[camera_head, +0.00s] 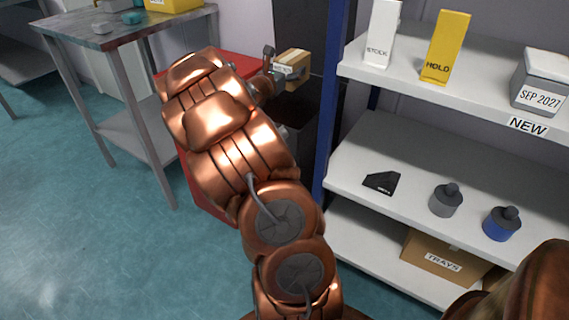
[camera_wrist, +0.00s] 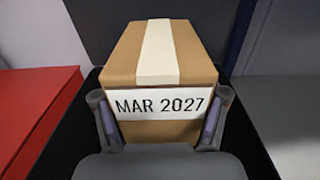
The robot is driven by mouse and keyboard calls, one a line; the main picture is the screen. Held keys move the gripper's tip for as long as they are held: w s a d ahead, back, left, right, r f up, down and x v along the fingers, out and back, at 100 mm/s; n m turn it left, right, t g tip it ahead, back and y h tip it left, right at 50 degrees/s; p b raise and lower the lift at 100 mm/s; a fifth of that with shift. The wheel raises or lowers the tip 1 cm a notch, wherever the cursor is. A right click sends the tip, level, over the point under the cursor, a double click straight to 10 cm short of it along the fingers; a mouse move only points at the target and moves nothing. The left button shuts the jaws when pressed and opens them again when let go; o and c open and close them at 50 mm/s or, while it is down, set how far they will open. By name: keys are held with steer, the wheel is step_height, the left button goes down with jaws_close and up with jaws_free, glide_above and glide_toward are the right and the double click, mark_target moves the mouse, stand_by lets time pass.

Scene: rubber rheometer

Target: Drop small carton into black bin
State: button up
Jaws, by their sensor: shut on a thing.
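The small carton (camera_wrist: 200,60) is brown with a pale tape strip and a white label reading MAR 2027. My gripper (camera_wrist: 159,112) is shut on it, with one finger on each side. In the head view the carton (camera_head: 292,62) is held up at the end of my outstretched copper arm, in my gripper (camera_head: 277,68). The black bin (camera_head: 303,112) stands below and behind the carton, between the red bin and the shelf's blue post. My arm hides part of it, and its inside is dark. The carton appears above its opening.
A red bin (camera_head: 203,190) stands left of the black bin, partly behind my arm. The shelf (camera_head: 440,185) with a blue post (camera_head: 335,100) is close on the right, bearing STOCK and HOLD blocks and weights. A metal table (camera_head: 125,35) stands at the left.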

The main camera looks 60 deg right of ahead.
steer(key=shift+f+b, duration=0.4)
steer(key=shift+f, duration=0.55)
steer(key=o, duration=1.6)
steer(key=shift+a, duration=0.15)
steer(key=a, duration=1.1)
steer(key=shift+s+a, duration=0.35)
